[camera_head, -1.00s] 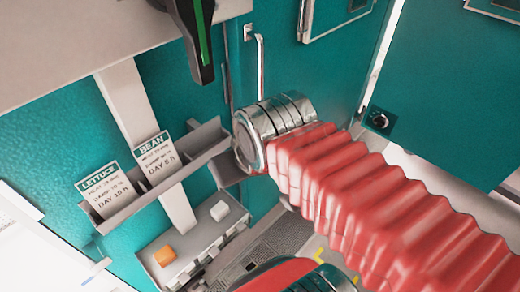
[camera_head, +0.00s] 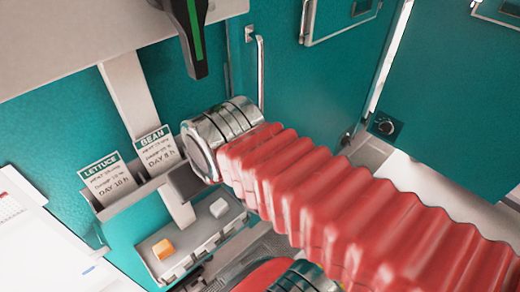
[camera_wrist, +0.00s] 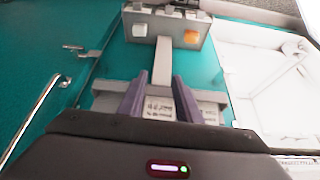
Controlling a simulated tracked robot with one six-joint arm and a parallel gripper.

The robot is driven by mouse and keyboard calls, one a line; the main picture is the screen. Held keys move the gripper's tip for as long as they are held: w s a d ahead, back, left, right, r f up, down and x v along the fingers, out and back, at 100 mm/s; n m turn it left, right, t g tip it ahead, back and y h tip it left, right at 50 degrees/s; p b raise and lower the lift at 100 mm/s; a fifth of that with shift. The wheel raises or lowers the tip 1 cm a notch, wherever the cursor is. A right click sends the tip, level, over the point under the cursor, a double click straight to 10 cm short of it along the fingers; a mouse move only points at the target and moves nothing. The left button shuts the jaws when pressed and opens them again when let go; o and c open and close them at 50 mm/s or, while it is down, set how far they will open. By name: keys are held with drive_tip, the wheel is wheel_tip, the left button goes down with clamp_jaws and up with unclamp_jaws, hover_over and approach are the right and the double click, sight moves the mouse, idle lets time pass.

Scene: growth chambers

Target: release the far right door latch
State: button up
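A dark round latch knob (camera_head: 383,123) sits at the lower left corner of the teal door (camera_head: 455,95) at the far right in the head view. My gripper (camera_wrist: 161,88) is well to the left of it, in front of the card rack. In the wrist view its two dark fingers stand apart with nothing held between them. In the head view only a dark part of the gripper (camera_head: 186,183) shows beyond my red arm sleeve. The far right knob cannot be made out in the wrist view.
A rack (camera_head: 137,197) holds the LETTUCE card (camera_head: 107,179) and BEAN card (camera_head: 156,151). Below it, a grey ledge (camera_head: 205,243) bears an orange block (camera_head: 163,249) and a white block (camera_head: 219,208). A vertical bar handle (camera_head: 260,72) is on the middle door. A dark green-striped part (camera_head: 190,38) hangs above.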

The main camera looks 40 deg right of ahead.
drive_tip(key=shift+o, duration=0.5)
drive_tip(key=shift+f, duration=0.1)
wheel_tip(320, 180, down, 9)
drive_tip(key=d+m+g+y, duration=0.1)
drive_tip(key=m+g+y, duration=0.1)
drive_tip(key=g+y, duration=0.3)
drive_tip(key=w+d+f+m+t+y, duration=0.4)
drive_tip(key=w+d+f+t+y, duration=0.1)
drive_tip(key=w+d+y, duration=0.1)
drive_tip(key=s+d+f+m+t+h, duration=0.1)
drive_tip(key=d+f+m+t+h, duration=0.2)
drive_tip(key=d, duration=0.5)
drive_tip(key=s+d+f+m+t+h, duration=0.1)
drive_tip(key=d+f+m+t+h, duration=0.3)
drive_tip(key=d, duration=0.4)
drive_tip(key=s+d+f+m+t+h, duration=0.1)
drive_tip(key=d+f+m+t+h, duration=0.2)
drive_tip(key=d, duration=0.6)
drive_tip(key=shift+s+f+m+t, duration=0.15)
drive_tip(key=shift+s+m+t, duration=0.1)
drive_tip(key=shift+m+t, duration=0.75)
